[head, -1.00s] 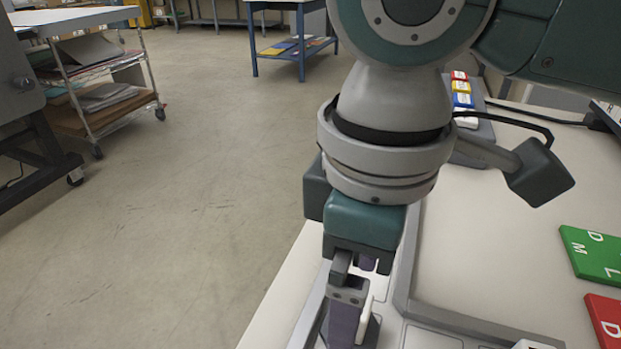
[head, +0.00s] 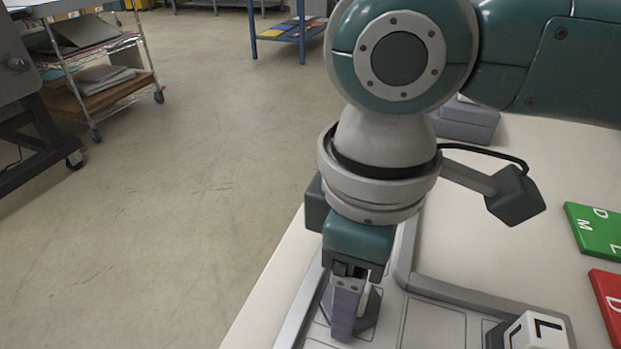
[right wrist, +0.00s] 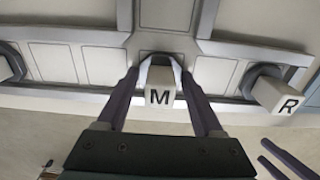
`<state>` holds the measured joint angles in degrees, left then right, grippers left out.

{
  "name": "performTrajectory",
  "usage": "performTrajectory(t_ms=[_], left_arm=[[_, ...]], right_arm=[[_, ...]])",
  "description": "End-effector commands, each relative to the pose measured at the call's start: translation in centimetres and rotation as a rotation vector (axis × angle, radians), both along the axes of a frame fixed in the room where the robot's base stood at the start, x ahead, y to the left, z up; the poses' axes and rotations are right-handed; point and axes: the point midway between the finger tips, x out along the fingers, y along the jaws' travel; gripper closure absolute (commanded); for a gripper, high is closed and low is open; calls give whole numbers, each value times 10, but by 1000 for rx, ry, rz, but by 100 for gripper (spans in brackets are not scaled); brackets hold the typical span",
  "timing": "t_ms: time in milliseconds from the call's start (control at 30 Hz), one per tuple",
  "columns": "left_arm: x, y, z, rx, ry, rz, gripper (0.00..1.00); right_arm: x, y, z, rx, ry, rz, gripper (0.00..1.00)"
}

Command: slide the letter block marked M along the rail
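The letter block marked M (right wrist: 160,93) is pale, with a black M on its face. In the right wrist view it stands at a grey rail (right wrist: 235,95) between the two purple fingers of my right gripper (right wrist: 161,76). A narrow gap shows beside the block, so the fingers look open around it. In the head view my right gripper (head: 347,332) points down at the rail tray (head: 432,325), and its near finger hides the M block. Two purple fingers at the lower right of the right wrist view look like my left gripper (right wrist: 284,160), spread apart and empty.
A block marked R (right wrist: 277,93) stands to the right of M in the right wrist view. A block marked L (head: 537,331) stands at the head view's bottom right. A green lettered plate (head: 597,230) and red plate (head: 608,300) lie on the table (head: 520,250).

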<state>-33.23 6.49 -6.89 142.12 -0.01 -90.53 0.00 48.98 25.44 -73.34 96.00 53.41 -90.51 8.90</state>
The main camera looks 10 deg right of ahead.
Motion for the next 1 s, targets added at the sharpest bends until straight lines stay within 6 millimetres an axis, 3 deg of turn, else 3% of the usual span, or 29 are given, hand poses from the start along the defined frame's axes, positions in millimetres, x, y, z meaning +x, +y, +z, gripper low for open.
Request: performTrajectory(t_ms=[67,600,1000], left_arm=[[0,0,0,0,0,0,28],[0,3,0,11,0,-7,28],[0,3,2,10,1,-6,28]], right_arm=[[0,0,0,0,0,0,42],[0,0,0,0,0,0,100],[0,0,1,0,0,0,100]])
